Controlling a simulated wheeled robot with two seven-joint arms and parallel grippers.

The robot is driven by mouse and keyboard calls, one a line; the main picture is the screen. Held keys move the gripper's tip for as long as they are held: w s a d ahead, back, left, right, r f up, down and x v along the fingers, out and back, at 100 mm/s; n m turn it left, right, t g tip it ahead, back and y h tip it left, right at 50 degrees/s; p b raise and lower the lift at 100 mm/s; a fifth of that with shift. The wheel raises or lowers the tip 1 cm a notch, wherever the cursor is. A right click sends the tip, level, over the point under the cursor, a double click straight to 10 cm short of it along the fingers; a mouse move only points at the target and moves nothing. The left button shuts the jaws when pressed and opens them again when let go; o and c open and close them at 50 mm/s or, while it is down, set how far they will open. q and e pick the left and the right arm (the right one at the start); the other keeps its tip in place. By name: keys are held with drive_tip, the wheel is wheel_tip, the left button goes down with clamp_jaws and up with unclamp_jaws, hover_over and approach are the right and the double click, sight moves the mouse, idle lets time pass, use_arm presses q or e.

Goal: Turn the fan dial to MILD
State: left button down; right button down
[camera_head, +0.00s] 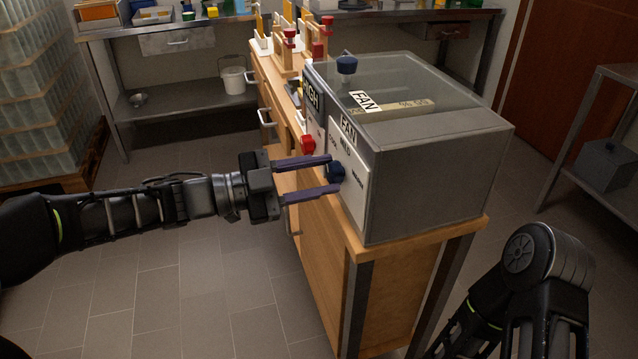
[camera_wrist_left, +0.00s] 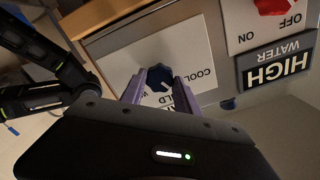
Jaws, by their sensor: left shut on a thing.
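The fan dial (camera_head: 336,173) is a dark blue knob on a white plate (camera_head: 354,190) on the front of a grey box (camera_head: 440,160). The plate carries a FAN label and small words. My left gripper (camera_head: 332,176) has its two purple fingers shut around the dial. In the left wrist view the dial (camera_wrist_left: 159,76) sits between the fingertips, with a white mark on its face. COOL reads to its right; the words below are partly covered by my fingers, so I cannot tell which word the mark points at. My right arm shows at lower right, but its gripper is not visible.
A red knob (camera_head: 307,145) on an ON/OFF plate (camera_wrist_left: 245,30) sits beside the fan plate, near a HIGH WATER label (camera_wrist_left: 277,63). A blue knob (camera_head: 346,65) stands on the box top. The box rests on a wooden cabinet (camera_head: 325,250).

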use_arm(q)
drive_tip(key=m+b, duration=0.2)
drive_tip(key=m, duration=0.1)
drive_tip(key=shift+f+m+b, duration=0.2)
drive_tip(key=shift+m+b, duration=0.1)
drive_tip(key=shift+r+m+b, duration=0.15)
drive_tip(key=shift+m+b, duration=0.6)
drive_tip(key=shift+m, duration=0.35)
drive_tip(key=c, duration=0.9)
unclamp_jaws()
drive_tip(key=v, duration=0.7)
drive_tip(key=shift+a+p, duration=0.35)
drive_tip(key=shift+p, duration=0.05)
